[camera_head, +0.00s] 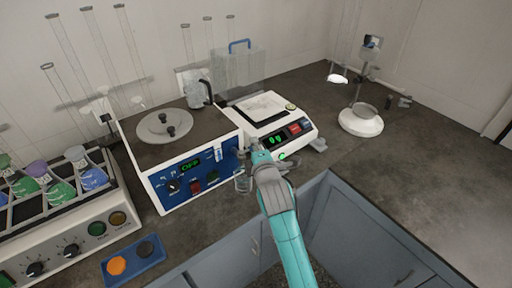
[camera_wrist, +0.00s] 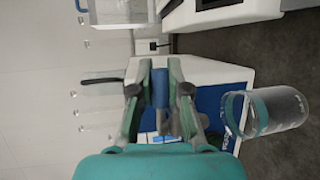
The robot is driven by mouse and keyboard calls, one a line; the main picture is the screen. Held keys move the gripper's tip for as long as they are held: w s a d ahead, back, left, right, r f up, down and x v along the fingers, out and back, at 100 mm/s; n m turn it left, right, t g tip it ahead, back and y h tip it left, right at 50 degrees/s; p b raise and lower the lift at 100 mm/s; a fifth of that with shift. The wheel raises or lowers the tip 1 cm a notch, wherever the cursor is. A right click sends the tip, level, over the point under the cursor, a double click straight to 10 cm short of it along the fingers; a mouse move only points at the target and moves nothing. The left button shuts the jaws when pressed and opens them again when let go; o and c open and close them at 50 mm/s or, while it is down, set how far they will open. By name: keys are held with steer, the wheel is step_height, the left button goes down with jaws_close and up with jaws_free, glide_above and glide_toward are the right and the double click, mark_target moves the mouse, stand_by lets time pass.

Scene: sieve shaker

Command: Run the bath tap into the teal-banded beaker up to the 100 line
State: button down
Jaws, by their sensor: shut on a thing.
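The bath (camera_head: 165,165) is a white box with a blue front panel and a green-lit display. Its tap (camera_head: 240,153) is at the front right corner. The teal-banded beaker (camera_head: 243,183) stands upright on the bench just below the tap. In the wrist view the clear beaker (camera_wrist: 291,106) lies sideways in the picture, its teal band near the rim; I cannot read its water level or lines. My gripper (camera_head: 256,150) is at the tap. In the wrist view my gripper (camera_wrist: 160,90) is shut on the blue tap handle (camera_wrist: 160,88), apart from the beaker.
A balance (camera_head: 285,132) stands right of the bath. A shaker with several flasks (camera_head: 60,195) is at the left, and a blue tray (camera_head: 135,276) with two discs is in front. A white-based stand (camera_head: 361,123) is at the right. Bench is clear further right.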

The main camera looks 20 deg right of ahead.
steer(key=shift+f, duration=0.1)
stand_by(0.3)
steer(key=c, duration=1.1)
jaws_free()
steer(key=v, duration=1.2)
steer(key=shift+d, duration=0.15)
